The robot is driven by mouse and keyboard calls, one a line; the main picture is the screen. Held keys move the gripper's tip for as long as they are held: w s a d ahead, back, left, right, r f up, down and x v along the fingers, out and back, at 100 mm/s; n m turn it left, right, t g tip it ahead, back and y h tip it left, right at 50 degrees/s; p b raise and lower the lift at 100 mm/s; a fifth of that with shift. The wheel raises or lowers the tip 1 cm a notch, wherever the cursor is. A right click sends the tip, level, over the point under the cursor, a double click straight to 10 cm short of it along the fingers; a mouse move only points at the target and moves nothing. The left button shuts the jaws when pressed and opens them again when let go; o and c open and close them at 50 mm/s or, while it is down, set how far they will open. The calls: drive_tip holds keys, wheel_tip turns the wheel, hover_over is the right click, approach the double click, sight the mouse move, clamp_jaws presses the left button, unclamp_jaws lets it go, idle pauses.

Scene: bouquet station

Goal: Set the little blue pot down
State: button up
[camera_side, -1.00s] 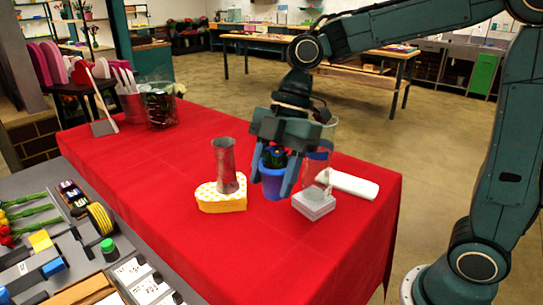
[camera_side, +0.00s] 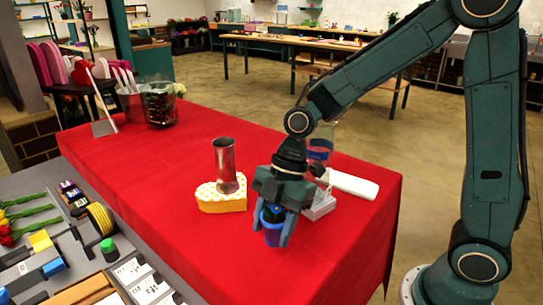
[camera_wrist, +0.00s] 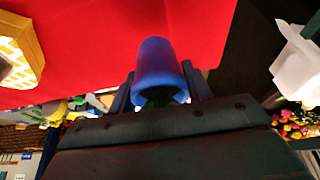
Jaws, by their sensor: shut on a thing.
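The little blue pot (camera_side: 273,238) is between the fingers of my gripper (camera_side: 274,228), with dark green leaves and a bit of blue at its top. My gripper is shut on it and points down, over the front part of the red-covered table (camera_side: 190,258). I cannot tell whether the pot's base touches the cloth. In the wrist view the pot (camera_wrist: 157,62) sits between the two dark fingers (camera_wrist: 158,92), with red cloth beyond it.
A metal vase (camera_side: 225,165) stands on a yellow-and-white box (camera_side: 221,199) left of my gripper. Behind my gripper are a pale grey block (camera_side: 320,207) and a white roll (camera_side: 353,185). The red cloth to the front left is clear.

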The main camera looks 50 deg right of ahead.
sight(273, 240)
drive_tip(key=shift+f, duration=2)
drive_tip(key=shift+f, duration=0.15)
drive_tip(key=o, duration=1.2)
drive_tip(key=shift+v, duration=3.9)
